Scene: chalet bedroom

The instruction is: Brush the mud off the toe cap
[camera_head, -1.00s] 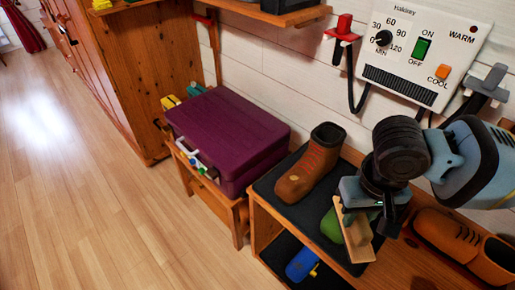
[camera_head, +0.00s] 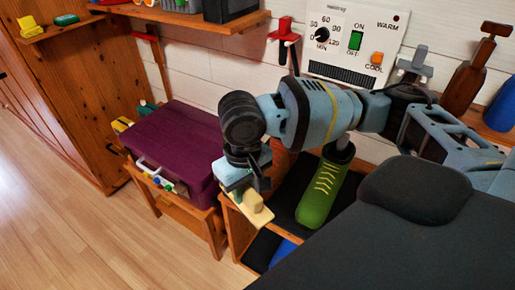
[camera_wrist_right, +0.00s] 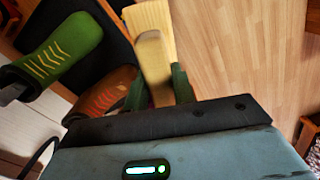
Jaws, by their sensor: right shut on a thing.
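My right gripper (camera_head: 247,180) is shut on a pale wooden brush (camera_head: 240,206), held in front of the shoe bench. In the right wrist view the brush's handle (camera_wrist_right: 153,62) sits between the gripper's two green fingers (camera_wrist_right: 158,92). A brown boot (camera_head: 282,162) with orange laces stands behind my right gripper and is mostly hidden. In the right wrist view, the brown boot (camera_wrist_right: 108,92) is partly covered by a finger, and its toe cap cannot be made out. A green boot (camera_head: 321,193) with yellow laces stands to its right. My left gripper is not in view.
The boots stand on the bench's dark mat (camera_head: 290,206). A purple case (camera_head: 175,140) lies on a low wooden stand to the left. A white wall dryer panel (camera_head: 352,40) hangs behind. The wooden floor (camera_head: 90,225) at left is clear.

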